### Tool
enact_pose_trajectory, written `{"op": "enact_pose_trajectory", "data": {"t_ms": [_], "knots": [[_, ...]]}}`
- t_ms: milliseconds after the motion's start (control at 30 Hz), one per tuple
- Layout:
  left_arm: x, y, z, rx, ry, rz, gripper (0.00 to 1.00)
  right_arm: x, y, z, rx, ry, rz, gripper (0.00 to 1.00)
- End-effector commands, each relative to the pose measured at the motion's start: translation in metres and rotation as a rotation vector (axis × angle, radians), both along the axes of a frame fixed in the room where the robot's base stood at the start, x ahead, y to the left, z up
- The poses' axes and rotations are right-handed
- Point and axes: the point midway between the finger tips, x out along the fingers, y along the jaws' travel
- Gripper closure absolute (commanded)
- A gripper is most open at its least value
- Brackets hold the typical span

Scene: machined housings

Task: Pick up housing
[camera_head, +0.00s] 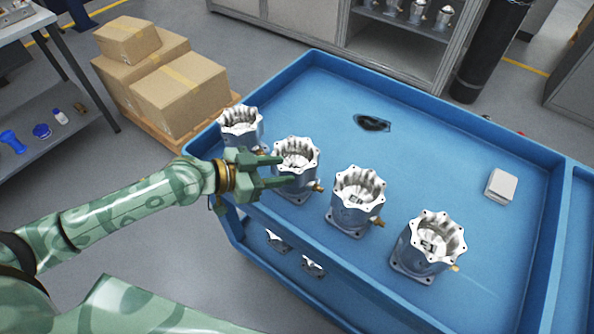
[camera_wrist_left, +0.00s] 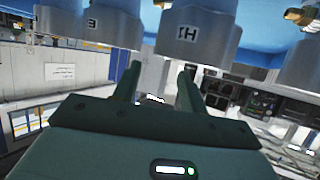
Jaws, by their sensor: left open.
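Several silver machined housings with scalloped open tops and square bases stand upright in a row on the blue cart. My left gripper (camera_head: 286,171) is open, with its two green fingers pointing right at the second housing from the left (camera_head: 302,152). The fingers overlap its front side in the head view; I cannot tell whether they touch it. The wrist view is upside down and shows the gripper (camera_wrist_left: 161,66) open below a grey housing body with dark lettering (camera_wrist_left: 196,35). The other housings are the leftmost (camera_head: 241,124), the third (camera_head: 355,196) and the rightmost (camera_head: 428,242). My right gripper is not in view.
The blue cart (camera_head: 450,128) has a raised rim. A black object (camera_head: 372,122) and a small white box (camera_head: 501,186) lie on it, with free room between. More housings show on a lower shelf (camera_head: 313,266). Cardboard boxes (camera_head: 180,92) stand behind at left.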

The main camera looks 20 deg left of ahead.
Motion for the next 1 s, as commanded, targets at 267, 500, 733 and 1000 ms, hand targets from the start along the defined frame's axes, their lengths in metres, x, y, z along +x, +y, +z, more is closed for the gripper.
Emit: {"op": "enact_pose_trajectory", "data": {"t_ms": [267,500,733,1000], "knots": [[0.018,-0.021,-0.011,-0.003,-0.001,0.001,0.58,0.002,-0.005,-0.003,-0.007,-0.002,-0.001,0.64],[0.038,-0.043,-0.024,-0.001,0.0,0.0,0.58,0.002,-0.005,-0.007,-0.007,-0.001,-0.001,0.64],[0.039,-0.044,-0.025,0.001,0.0,0.0,0.58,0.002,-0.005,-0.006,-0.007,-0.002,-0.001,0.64],[0.039,-0.044,-0.025,0.001,0.001,0.0,1.0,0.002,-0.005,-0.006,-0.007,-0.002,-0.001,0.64]]}}
